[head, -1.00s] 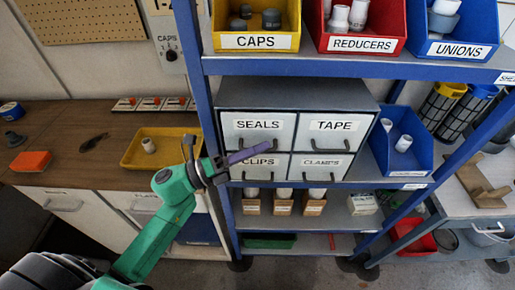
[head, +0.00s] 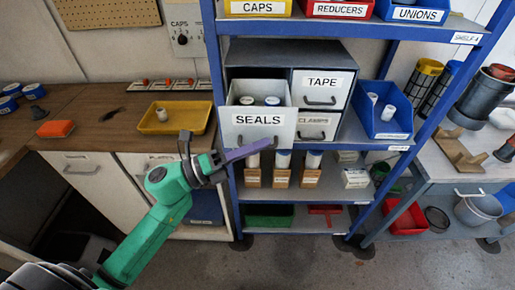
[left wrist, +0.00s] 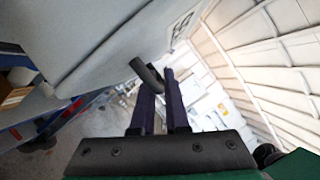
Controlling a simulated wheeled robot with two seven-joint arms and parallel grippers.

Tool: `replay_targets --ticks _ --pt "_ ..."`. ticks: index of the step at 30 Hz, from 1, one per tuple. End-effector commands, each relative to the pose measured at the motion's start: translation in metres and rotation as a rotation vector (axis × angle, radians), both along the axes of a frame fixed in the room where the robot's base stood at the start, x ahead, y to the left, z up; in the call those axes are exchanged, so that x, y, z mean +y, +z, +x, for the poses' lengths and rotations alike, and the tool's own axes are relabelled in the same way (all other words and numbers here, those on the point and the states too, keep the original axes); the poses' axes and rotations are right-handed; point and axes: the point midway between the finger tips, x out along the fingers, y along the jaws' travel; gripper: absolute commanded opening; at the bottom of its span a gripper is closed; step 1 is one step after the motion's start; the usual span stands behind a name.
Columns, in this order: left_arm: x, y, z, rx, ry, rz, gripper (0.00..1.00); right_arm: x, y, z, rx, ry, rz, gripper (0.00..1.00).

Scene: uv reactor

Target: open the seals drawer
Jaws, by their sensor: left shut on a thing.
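The seals drawer (head: 288,127) is pulled well out of the upper left of the cabinet. Its white front carries the SEALS label, and two small round parts (head: 272,100) show inside. My left gripper (head: 262,146) reaches in from the left, with purple fingers at the lower part of this drawer front. In the left wrist view the fingers are shut on the dark drawer handle (left wrist: 147,74), and the pale drawer front (left wrist: 110,45) lies just beside them. In the head view the fingers hide the handle. My right gripper is not in view.
The tape drawer (head: 322,83) and the clamps drawer (head: 316,121) are closed. Small boxed parts (head: 282,178) stand on the shelf below. A blue bin (head: 385,125) stands right of the cabinet. The wooden counter with a yellow tray (head: 176,126) lies left.

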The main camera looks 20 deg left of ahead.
Motion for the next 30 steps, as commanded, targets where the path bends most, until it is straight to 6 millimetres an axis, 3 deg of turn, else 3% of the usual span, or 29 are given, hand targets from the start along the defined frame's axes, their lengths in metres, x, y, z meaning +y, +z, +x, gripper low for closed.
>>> replay_targets --ticks 13,14,15,30 --pt "0.0 0.0005 -0.0001 -0.001 -0.001 0.0 0.0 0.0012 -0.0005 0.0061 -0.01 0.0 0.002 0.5" --pt "0.0 0.0005 -0.0001 -0.001 -0.001 0.0 0.2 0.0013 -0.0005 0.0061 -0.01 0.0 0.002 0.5" --pt "0.0 0.0005 -0.0001 -0.001 -0.001 0.0 0.25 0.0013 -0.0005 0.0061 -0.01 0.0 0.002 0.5" --pt "0.0029 -0.001 -0.0017 -0.002 0.001 -0.001 0.25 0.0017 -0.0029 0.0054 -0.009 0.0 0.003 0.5"
